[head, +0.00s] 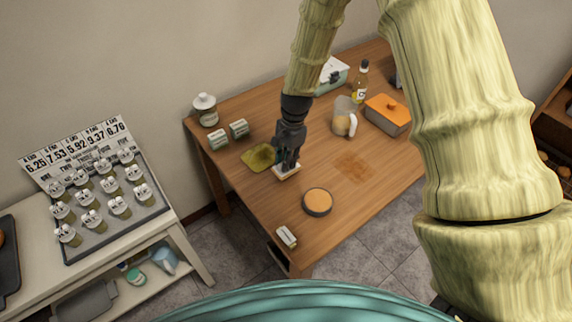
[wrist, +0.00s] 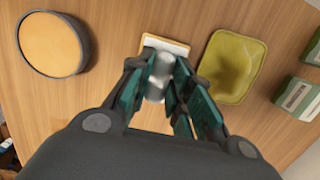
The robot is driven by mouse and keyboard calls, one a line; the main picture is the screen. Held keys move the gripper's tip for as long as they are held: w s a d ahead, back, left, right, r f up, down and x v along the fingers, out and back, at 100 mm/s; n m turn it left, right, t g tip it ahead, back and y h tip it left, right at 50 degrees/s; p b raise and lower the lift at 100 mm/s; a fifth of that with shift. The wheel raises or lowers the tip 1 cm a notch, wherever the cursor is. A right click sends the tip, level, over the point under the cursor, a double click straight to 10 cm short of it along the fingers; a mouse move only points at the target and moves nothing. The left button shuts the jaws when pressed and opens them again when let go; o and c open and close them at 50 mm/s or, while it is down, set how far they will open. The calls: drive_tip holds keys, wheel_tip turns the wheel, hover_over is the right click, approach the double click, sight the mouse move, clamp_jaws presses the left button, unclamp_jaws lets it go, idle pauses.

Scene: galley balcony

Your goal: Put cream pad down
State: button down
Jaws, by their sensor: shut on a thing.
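The cream pad (head: 287,174) is a small pale square under my gripper (head: 288,161), near the left side of the wooden table. In the wrist view the pad (wrist: 166,42) shows a white face and a tan rim. My gripper (wrist: 160,82) is shut on a pale grey, rounded piece in front of the pad, which looks like its grip. The fingers hide much of the pad. I cannot tell whether it touches the table.
A yellow-green square dish (head: 259,157) lies close left of the pad. A round orange-topped dish (head: 317,202) is nearer the front. Two small boxes (head: 218,139) and a white jar (head: 205,109) stand at the left. The table's middle (head: 370,175) is clear.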

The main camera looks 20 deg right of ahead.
drive_tip(key=shift+f+p, duration=0.5)
drive_tip(key=shift+f, duration=1.1)
drive_tip(key=shift+f, duration=0.15)
drive_tip(key=c, duration=1.3)
unclamp_jaws()
drive_tip(key=shift+w+d+r+b, duration=0.1)
drive_tip(key=shift+d+r+b, duration=0.3)
drive_tip(key=shift+r, duration=1.65)
drive_tip(key=shift+w+d+r+b, duration=0.15)
drive_tip(key=shift+r+b, duration=0.4)
drive_tip(key=shift+r, duration=1.45)
drive_tip(key=shift+w+d+r+b, duration=0.1)
drive_tip(key=shift+d+r+b, duration=0.3)
drive_tip(key=shift+r, duration=1.65)
